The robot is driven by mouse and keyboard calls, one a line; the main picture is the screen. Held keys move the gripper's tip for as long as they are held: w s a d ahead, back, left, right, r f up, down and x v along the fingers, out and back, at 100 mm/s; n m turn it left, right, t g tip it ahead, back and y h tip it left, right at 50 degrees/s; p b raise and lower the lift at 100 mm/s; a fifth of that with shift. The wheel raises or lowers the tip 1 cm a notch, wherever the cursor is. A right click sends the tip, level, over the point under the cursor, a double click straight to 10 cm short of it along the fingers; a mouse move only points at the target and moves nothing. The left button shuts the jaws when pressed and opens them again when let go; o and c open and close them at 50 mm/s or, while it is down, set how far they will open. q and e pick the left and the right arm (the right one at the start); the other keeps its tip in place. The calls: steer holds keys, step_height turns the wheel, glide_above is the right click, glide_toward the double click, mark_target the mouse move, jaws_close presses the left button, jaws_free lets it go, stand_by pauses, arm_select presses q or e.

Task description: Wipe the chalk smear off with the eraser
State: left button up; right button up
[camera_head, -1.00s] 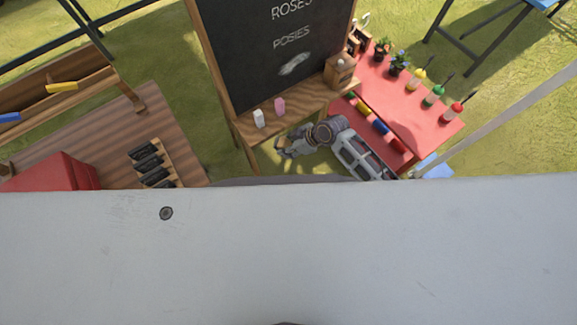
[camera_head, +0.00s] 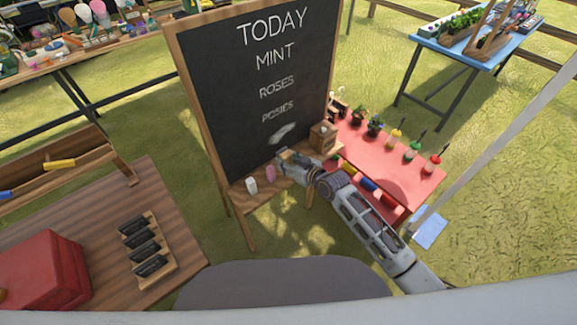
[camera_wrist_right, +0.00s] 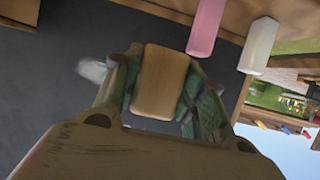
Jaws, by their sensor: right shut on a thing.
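The chalkboard (camera_head: 230,95) stands in a wooden frame with chalk lettering. The whitish chalk smear (camera_head: 283,131) is low on the board, below the word POSIES. It also shows as a pale patch in the wrist view (camera_wrist_right: 92,70), left of the gripper. My right gripper (camera_head: 284,157) is just below the smear in the head view, by the board's lower edge. In the wrist view it is shut on the eraser (camera_wrist_right: 160,80), whose wooden back faces the camera. Whether the eraser touches the board is hidden. My left gripper is out of view.
The ledge (camera_head: 238,205) under the board holds a white chalk (camera_head: 252,186), a pink chalk (camera_head: 271,173) and a wooden box (camera_head: 323,137). A red table (camera_head: 400,175) with pots and bottles stands right. A wooden table (camera_head: 85,240) stands left.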

stand_by(0.6)
steer(key=w+a+b, duration=0.2)
steer(key=w, duration=0.1)
steer(key=w+a+b, duration=0.1)
steer(key=shift+w+a, duration=0.25)
steer(key=shift+w, duration=0.15)
stand_by(0.4)
steer(key=shift+w+a+b, duration=0.35)
steer(key=shift+w+a, duration=0.25)
steer(key=shift+w, duration=0.25)
stand_by(1.4)
steer(key=shift+d, duration=0.15)
steer(key=shift+w+d+b, duration=0.25)
steer(key=shift+w+d, duration=0.25)
steer(key=shift+d, duration=0.2)
steer(key=shift+w+d+b, duration=0.2)
steer(key=shift+w+d, duration=0.25)
steer(key=shift+d, duration=0.2)
